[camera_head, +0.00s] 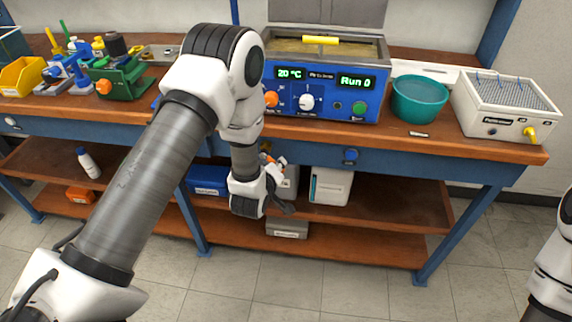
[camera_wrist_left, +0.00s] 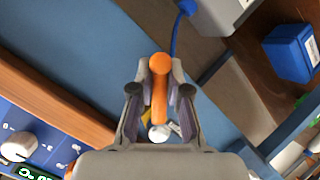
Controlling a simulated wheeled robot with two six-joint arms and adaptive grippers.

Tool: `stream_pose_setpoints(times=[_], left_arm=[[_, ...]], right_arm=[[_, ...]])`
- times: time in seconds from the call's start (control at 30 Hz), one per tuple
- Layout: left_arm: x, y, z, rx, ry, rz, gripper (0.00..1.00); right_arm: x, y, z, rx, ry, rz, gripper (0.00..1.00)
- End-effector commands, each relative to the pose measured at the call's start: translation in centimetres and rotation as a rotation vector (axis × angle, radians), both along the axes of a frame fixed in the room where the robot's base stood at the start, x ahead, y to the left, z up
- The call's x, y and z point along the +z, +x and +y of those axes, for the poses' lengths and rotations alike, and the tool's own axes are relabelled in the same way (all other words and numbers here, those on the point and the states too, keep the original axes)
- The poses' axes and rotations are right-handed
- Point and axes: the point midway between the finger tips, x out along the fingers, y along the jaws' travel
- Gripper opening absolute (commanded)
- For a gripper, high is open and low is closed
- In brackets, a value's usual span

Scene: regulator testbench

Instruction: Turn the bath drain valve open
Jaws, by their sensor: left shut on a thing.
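The bath drain valve shows in the left wrist view as an orange lever handle (camera_wrist_left: 160,84), with a pale round part (camera_wrist_left: 158,132) lower in that picture. My left gripper (camera_wrist_left: 161,92) is shut on the orange handle, with one finger on each side. In the head view my left gripper (camera_head: 272,175) is in front of the bench's front edge, below the blue bath unit (camera_head: 330,75). My own arm and wrist hide most of the valve there. My right gripper is out of view; only part of my right arm shows at the right edge.
A teal bowl (camera_head: 419,98) and a white box with a grid top (camera_head: 507,106) stand on the bench, right of the bath. A vise (camera_head: 121,80) and tools are at left. The lower shelf (camera_head: 390,213) holds several bins near my gripper.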

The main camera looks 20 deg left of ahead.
Motion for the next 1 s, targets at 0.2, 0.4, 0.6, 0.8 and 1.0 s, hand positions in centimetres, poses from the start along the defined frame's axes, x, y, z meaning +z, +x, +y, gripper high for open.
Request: stream_pose_setpoints(times=[0.2,0.4,0.6,0.8,1.0], left_arm=[[-0.6,-0.2,0.8,-0.001,0.197,0.056,0.0],[-1.0,-0.4,1.6,-0.001,0.376,0.107,0.0],[-1.2,-0.6,2.4,-0.001,0.532,0.152,0.0],[-1.3,-0.8,3.0,-0.001,0.643,0.183,0.0],[-1.3,-0.9,3.3,-0.001,0.703,0.199,0.0]], right_arm=[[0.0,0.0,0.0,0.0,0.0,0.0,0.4],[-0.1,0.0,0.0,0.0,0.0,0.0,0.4],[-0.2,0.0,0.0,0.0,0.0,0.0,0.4],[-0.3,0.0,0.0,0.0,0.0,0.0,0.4],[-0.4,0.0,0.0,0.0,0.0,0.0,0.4]])
